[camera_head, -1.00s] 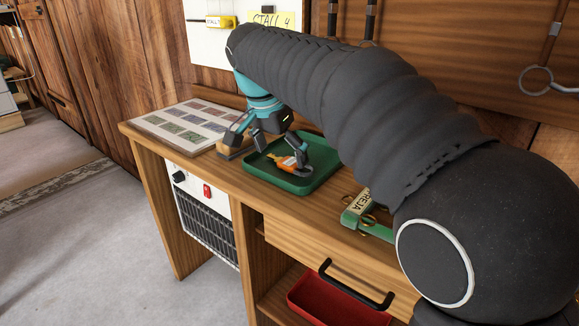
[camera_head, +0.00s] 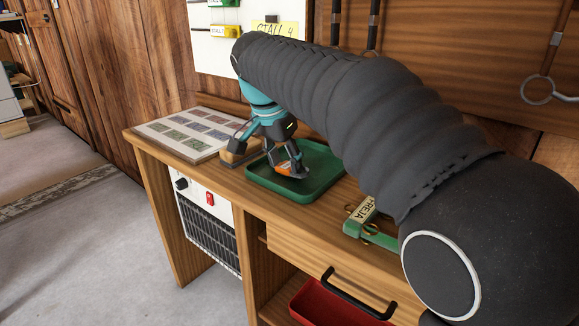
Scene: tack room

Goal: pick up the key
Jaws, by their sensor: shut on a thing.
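The key with its orange tag (camera_head: 285,168) is at the green tray (camera_head: 318,186) on the wooden bench. Only part of the orange tag shows; the metal part of the key is hidden behind my fingers. My gripper (camera_head: 289,167) is over the left part of the tray, pointing down, and is shut on the key. I cannot tell whether the key still touches the tray floor.
A sheet of coloured pictures (camera_head: 193,132) lies left on the bench, and a wooden block (camera_head: 240,155) stands beside the tray. A green item labelled "FREJA" (camera_head: 368,220) lies to the right. A red bin (camera_head: 335,306) is below the drawer handle (camera_head: 357,296).

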